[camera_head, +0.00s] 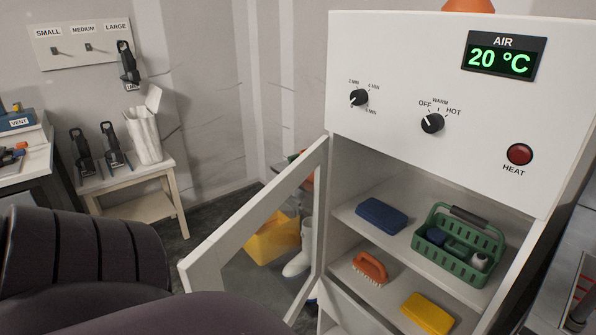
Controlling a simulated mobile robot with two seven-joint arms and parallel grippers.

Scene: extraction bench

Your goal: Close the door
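The white-framed door (250,215) with a clear pane stands wide open. It is joined to the left side of the white cabinet (400,60) opening and swings out towards the lower left. Its lower part runs behind dark rounded shapes, probably my own arm, at the lower left. I cannot tell whether these touch the door. Neither of my grippers shows in the head view.
Inside the cabinet are a blue block (381,215), a green caddy (458,262), an orange brush (370,267) and a yellow block (428,313). A white boot (299,262) and yellow bin (272,240) show through the pane. A small table (150,206) stands left.

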